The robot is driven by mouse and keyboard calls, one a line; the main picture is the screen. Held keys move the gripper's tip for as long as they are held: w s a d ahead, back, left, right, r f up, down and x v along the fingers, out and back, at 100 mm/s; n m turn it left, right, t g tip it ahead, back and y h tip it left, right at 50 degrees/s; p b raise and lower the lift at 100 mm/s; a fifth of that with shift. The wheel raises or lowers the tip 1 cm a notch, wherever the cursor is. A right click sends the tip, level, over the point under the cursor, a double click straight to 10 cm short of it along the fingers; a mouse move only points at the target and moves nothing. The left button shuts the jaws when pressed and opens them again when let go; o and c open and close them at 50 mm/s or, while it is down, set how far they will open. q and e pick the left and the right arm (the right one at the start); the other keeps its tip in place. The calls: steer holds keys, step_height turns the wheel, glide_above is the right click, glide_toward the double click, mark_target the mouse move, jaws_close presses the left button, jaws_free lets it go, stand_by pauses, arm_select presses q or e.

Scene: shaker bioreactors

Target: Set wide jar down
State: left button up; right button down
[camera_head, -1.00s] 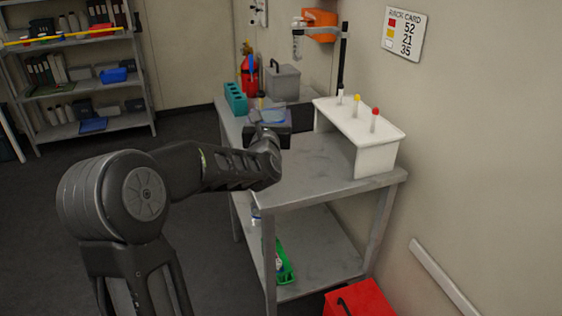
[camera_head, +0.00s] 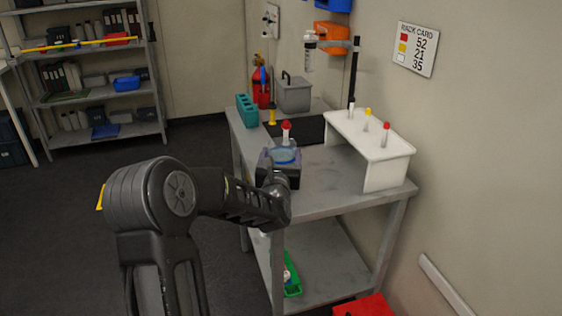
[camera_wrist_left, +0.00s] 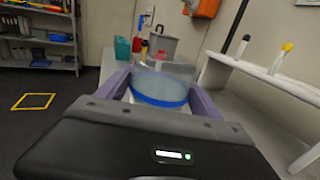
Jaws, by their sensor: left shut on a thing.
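The wide jar (camera_wrist_left: 160,85) is clear with a blue band. In the left wrist view it sits upright between the two purple-grey fingers of my left gripper (camera_wrist_left: 160,100), which is shut on it. In the head view the jar (camera_head: 285,155) shows as a bluish top inside my left gripper (camera_head: 283,160), at the left side of the grey bench (camera_head: 335,175), nearer than the dark mat (camera_head: 308,131). Its base is hidden, so I cannot tell whether it touches the bench. My right gripper is not in view.
A red-capped tube (camera_head: 286,135) shows just behind the jar. A teal rack (camera_head: 246,110), a yellow item (camera_head: 272,116) and a grey lidded box (camera_head: 293,94) stand farther back. A white raised rack (camera_head: 385,150) with capped tubes stands right. The bench front is clear.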

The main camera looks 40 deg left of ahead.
arm_select(q)
steer(key=shift+f, duration=0.9)
steer(key=shift+f, duration=0.1)
steer(key=o, duration=1.6)
steer(key=shift+o, duration=0.2)
